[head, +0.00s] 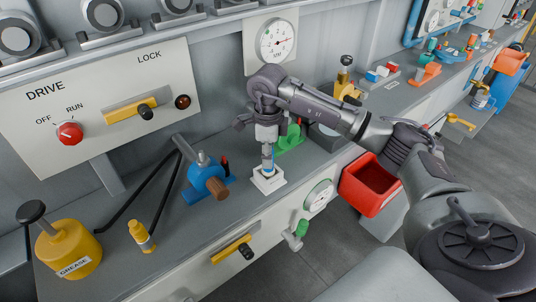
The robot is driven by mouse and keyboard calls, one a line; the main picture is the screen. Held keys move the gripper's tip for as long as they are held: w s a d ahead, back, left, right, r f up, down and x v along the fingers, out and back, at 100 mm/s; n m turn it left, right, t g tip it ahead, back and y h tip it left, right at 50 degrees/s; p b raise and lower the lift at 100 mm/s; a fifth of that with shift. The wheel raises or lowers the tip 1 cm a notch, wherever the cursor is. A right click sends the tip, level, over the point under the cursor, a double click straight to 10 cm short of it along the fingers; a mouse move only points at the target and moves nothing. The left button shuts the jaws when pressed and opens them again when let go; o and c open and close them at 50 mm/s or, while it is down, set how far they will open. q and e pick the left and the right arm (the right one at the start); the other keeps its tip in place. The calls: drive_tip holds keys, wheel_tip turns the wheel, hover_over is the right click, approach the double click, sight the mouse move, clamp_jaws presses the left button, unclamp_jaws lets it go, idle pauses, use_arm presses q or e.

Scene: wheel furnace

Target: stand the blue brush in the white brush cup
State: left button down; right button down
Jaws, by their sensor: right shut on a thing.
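My right gripper (267,143) reaches in from the right over the bench and points straight down. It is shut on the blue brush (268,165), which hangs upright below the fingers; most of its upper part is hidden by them. The brush's lower end is at the white brush cup (268,182), a small square-based holder standing on the grey bench. The lower end looks to be at or inside the cup's mouth, but I cannot tell how deep. My left gripper is not in view.
A blue device with a brown handle (207,178) stands close left of the cup, and a green part (290,138) close behind right. A yellow grease can (67,250) and small yellow bottle (141,236) stand at left. A red bin (371,184) hangs at the bench's front.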

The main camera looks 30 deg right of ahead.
drive_tip(key=shift+f+b, duration=0.45)
drive_tip(key=shift+f, duration=0.15)
idle(0.3)
drive_tip(key=c, duration=0.8)
unclamp_jaws()
drive_tip(key=shift+o, duration=0.4)
drive_tip(key=o, duration=0.5)
drive_tip(key=shift+r, duration=0.15)
wheel_tip(320, 180, up, 14)
drive_tip(key=p, duration=0.9)
drive_tip(key=shift+s+d+b, duration=0.2)
drive_tip(key=shift+s+b, duration=0.45)
drive_tip(key=shift+s, duration=2)
drive_tip(key=shift+s+d+b, duration=0.2)
drive_tip(key=shift+s+b, duration=0.45)
drive_tip(key=shift+s, duration=2.05)
drive_tip(key=shift+s+d+b, duration=0.2)
drive_tip(key=shift+s+b, duration=0.45)
drive_tip(key=shift+s, duration=2)
